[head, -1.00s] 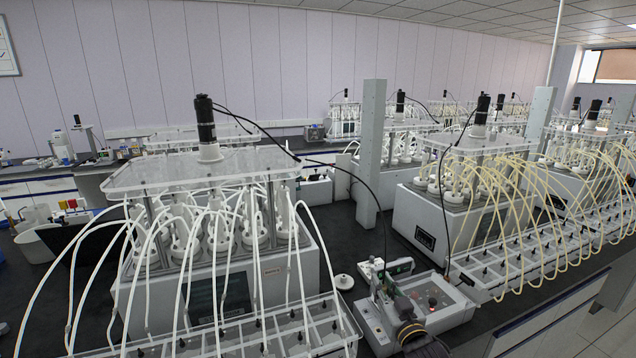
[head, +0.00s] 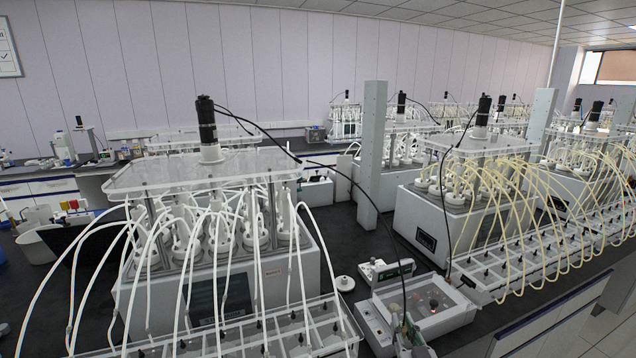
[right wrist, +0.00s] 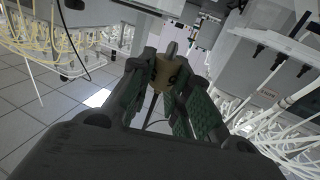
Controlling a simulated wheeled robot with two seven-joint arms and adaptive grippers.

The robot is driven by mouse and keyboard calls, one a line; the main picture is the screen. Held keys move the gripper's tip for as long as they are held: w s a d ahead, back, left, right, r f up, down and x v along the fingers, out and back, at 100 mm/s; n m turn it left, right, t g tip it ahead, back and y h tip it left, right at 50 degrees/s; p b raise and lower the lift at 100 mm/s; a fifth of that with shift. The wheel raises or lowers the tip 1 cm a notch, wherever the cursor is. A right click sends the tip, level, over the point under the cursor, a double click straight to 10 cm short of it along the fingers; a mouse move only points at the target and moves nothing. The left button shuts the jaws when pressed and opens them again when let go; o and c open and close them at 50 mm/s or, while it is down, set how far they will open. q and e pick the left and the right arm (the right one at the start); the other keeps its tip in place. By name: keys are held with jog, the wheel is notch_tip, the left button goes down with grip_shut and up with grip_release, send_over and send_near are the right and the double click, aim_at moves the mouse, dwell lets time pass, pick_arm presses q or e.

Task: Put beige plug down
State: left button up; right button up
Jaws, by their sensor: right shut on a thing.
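The beige plug (right wrist: 168,76) sits between the fingertips of my right gripper (right wrist: 170,85) in the right wrist view. The gripper is shut on it, with green-lined fingers on both sides and a grey tip beyond it. In the head view my right gripper (head: 406,330) is at the bottom edge, in front of the white tray device (head: 440,318). The plug cannot be made out there. My left gripper is not in view.
A white round cap (head: 345,283) lies on the dark bench left of the device. A reactor unit (head: 275,285) with white tubes stands at the left, and one with yellow tubes (head: 425,235) at the right. A grey post (head: 372,155) rises behind the device.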

jog(key=s+f+h, duration=0.1)
jog(key=s+f, duration=0.5)
jog(key=f, duration=0.2)
jog(key=shift+d+f+m, duration=0.15)
jog(key=shift+d+m, duration=0.05)
jog(key=shift+m, duration=0.1)
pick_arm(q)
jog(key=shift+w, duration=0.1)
pick_arm(e)
jog(key=shift+d, duration=0.1)
dwell(2.1)
